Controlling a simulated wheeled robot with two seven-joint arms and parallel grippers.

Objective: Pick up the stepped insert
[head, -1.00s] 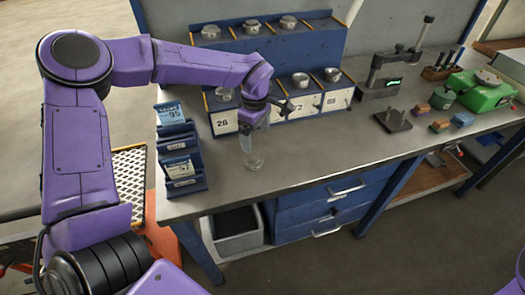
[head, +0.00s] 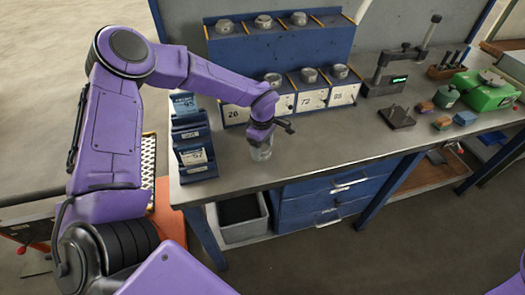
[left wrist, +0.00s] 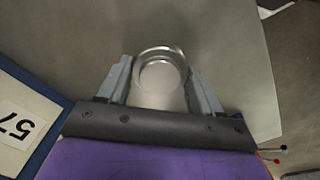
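A small shiny round metal piece, which looks like the stepped insert (left wrist: 160,76), shows its open ringed top in the left wrist view. In the head view it stands upright on the bench (head: 261,153), partly hidden by my left gripper. My left gripper (head: 262,138) is right over it, pointing down. In the left wrist view its two grey fingers (left wrist: 161,84) flank the piece closely on both sides. I cannot tell whether they press on it. My right gripper is not in view.
A blue label rack (head: 196,160) stands just left of the gripper. A blue stepped rack (head: 275,50) with several metal pieces stands behind. A gauge stand (head: 385,80), dark plate (head: 396,117) and green device (head: 484,91) are at right. The bench's front middle is clear.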

